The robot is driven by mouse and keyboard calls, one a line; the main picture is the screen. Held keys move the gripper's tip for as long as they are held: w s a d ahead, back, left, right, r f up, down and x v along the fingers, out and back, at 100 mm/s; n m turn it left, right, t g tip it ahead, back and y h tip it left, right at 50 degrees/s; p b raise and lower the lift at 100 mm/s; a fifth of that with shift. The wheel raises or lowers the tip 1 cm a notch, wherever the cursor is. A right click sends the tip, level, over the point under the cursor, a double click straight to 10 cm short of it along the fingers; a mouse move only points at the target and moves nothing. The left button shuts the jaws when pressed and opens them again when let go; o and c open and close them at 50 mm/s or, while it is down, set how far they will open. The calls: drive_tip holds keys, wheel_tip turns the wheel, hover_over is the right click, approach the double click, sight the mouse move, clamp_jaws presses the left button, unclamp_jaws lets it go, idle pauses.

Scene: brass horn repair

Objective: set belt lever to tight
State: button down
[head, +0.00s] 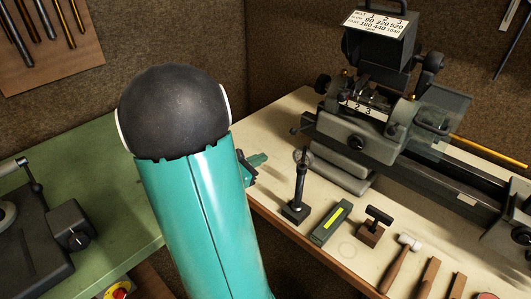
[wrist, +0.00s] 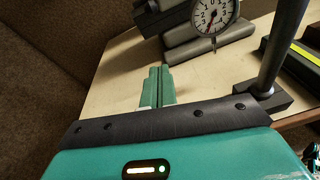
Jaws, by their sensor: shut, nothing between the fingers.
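The lathe (head: 372,140) stands on the pale bench at the upper right of the head view. Its dark belt housing (head: 383,45) carries a white speed plate (head: 377,21) with a "BELT" row numbered 1, 2, 3. I cannot tell for sure which handle is the belt lever; a dark handle arches over the housing top, and a dark knobbed part (head: 432,64) sits at its right. My gripper (head: 260,159) is left of the lathe, partly hidden behind my arm. In the wrist view its teal fingers (wrist: 158,78) are together and empty, apart from the lathe.
A dial gauge (wrist: 213,15) on a black stand (head: 298,190) stands between my gripper and the lathe's front. A green box (head: 331,222), a T-handled block (head: 374,227) and a mallet (head: 402,260) lie along the front. A green bench (head: 105,165) is at left.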

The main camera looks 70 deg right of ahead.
drive_tip(key=s+d+r, duration=0.2)
drive_tip(key=s+d, duration=0.3)
drive_tip(key=d, duration=0.3)
drive_tip(key=shift+d, duration=0.3)
drive_tip(key=shift+r, duration=0.15)
